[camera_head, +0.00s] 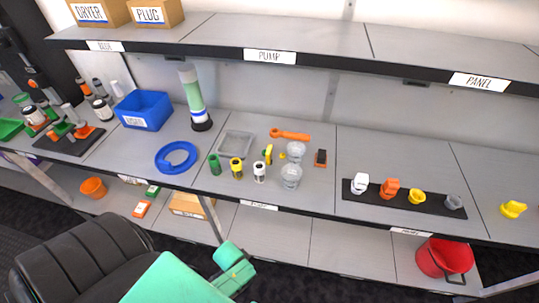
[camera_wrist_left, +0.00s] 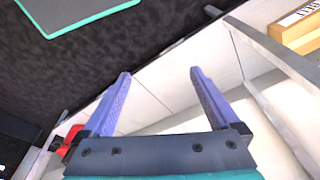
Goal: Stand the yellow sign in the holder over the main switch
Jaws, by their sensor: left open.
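A small upright yellow piece (camera_head: 268,154) stands on the middle shelf among small bottles and clear cups. It may be the yellow sign, but it is too small to tell. A small dark and orange block (camera_head: 320,157) sits to its right. I cannot make out which thing is the main switch or the holder. In the left wrist view my left gripper (camera_wrist_left: 160,74) is open and empty, its two fingers spread over the lower shelf area. In the head view only green arm parts show at the bottom, below the shelf edge. My right gripper is not in view.
A black strip (camera_head: 434,205) holds several fittings on the right, with a yellow piece (camera_head: 513,209) beyond. A red bucket (camera_head: 445,258) is below. A black chair (camera_head: 84,262) is at lower left.

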